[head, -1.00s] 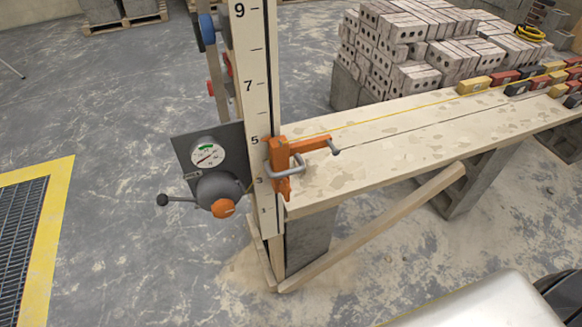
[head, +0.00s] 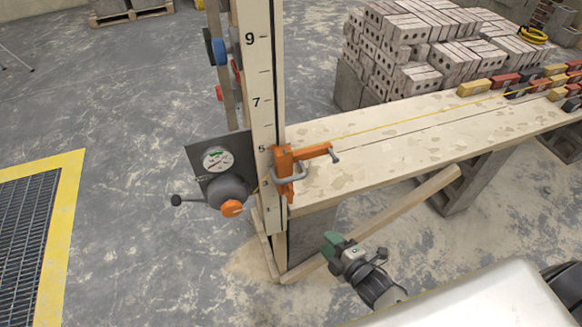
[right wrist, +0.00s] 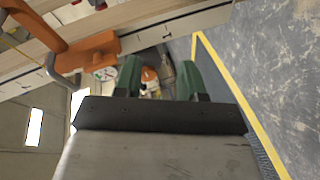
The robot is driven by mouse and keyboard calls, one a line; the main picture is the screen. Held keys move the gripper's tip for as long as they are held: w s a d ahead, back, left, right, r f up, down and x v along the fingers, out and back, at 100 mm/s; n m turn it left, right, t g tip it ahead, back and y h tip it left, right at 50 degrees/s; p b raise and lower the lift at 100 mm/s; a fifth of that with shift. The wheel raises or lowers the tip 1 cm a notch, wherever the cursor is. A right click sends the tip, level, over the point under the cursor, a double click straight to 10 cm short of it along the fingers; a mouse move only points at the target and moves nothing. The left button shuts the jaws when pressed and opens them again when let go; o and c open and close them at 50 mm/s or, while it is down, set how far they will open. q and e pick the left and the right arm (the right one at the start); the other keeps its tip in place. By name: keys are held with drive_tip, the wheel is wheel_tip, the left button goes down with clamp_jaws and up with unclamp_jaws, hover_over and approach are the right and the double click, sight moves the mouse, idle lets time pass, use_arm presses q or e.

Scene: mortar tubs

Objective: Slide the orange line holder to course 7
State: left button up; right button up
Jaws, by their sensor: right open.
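The orange line holder (head: 283,172) is clamped on the upright numbered pole (head: 262,97), a little below the mark 5. A grey metal loop sticks out from its front. A yellow line runs from it to the right over the plank. My right gripper (head: 333,243) with green fingers is below and to the right of the holder, apart from it. In the right wrist view its two green fingers (right wrist: 158,78) are spread with nothing between them, and the orange holder (right wrist: 82,58) shows at upper left. My left gripper is not in view.
A dial panel with a lever (head: 218,168) is fixed left of the pole. A wooden plank (head: 400,133) on blocks extends right from the pole, with a diagonal brace (head: 400,207) below. Stacked bricks (head: 410,50) stand behind. The floor at left is clear around a yellow-edged grate (head: 28,230).

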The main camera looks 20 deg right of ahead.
sight(290, 179)
drive_tip(key=w+a+r+n+t+y+p, duration=0.1)
drive_tip(key=a+r+n+t+y, duration=0.15)
drive_tip(key=r, duration=0.55)
drive_tip(key=w+a+r+n+t+y+p, duration=0.1)
drive_tip(key=r+n, duration=0.3)
drive_tip(key=r, duration=0.4)
use_arm(q)
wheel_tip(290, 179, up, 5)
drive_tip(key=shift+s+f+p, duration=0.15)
drive_tip(key=shift+p, duration=0.75)
use_arm(e)
drive_tip(key=shift+m+g, duration=0.25)
drive_tip(key=x, duration=1)
drive_tip(key=shift+r, duration=0.15)
drive_tip(key=shift+c, duration=0.3)
clamp_jaws()
